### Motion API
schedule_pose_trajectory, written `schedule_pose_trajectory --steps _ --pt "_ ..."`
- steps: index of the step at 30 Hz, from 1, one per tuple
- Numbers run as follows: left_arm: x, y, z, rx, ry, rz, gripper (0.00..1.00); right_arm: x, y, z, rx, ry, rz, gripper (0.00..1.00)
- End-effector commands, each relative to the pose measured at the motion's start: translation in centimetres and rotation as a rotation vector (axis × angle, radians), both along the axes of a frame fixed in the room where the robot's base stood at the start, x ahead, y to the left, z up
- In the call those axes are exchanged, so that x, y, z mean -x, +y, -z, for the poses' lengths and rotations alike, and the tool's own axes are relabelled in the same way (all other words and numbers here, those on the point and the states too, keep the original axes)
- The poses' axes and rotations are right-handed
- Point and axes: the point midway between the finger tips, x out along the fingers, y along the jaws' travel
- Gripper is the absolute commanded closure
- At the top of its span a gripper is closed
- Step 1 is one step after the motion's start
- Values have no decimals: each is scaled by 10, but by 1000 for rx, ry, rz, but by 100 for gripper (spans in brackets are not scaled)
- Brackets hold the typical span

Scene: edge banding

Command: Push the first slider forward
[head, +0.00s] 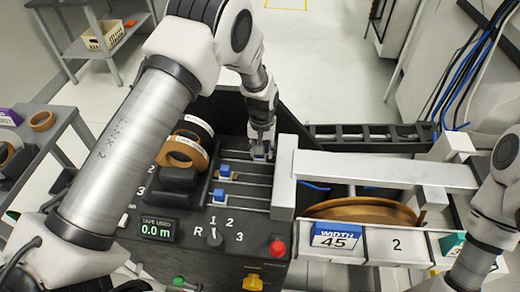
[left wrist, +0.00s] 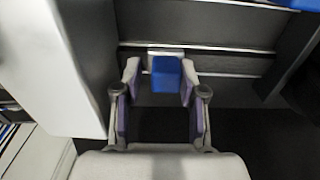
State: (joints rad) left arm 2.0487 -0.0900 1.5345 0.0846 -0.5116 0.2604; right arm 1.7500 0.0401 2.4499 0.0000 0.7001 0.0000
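My left gripper (head: 262,138) points down at the far end of the slotted slider panel, over the topmost slider row. In the left wrist view, a blue slider block (left wrist: 166,74) sits between the two fingertips (left wrist: 159,82) of this gripper. The fingers are apart, with a visible gap on the block's left side; I cannot tell whether the right finger touches it. In the head view that slider is mostly hidden by the gripper. Two other blue sliders, a middle one (head: 225,170) and a near one (head: 219,195), sit in the lower slots. My right gripper is out of view.
Tape rolls (head: 187,150) stand left of the panel. A white upright block (head: 285,178) stands close on the right of the sliders. In front are a tape display (head: 158,229), a selector knob (head: 215,236) and a red button (head: 277,247).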

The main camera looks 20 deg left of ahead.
Motion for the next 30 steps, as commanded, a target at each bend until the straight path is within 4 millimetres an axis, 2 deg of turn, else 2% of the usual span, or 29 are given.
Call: schedule_pose_trajectory --steps 12,16,20,27,30 --pt "1 0 0 0 2 0 60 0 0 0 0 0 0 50" --pt "0 0 -7 0 0 0 60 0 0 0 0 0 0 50" --pt "0 0 -31 -1 -2 1 60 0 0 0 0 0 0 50" --pt "0 0 -92 -1 -3 2 60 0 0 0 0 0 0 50" --pt "0 0 -110 -1 -2 1 60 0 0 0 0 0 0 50"
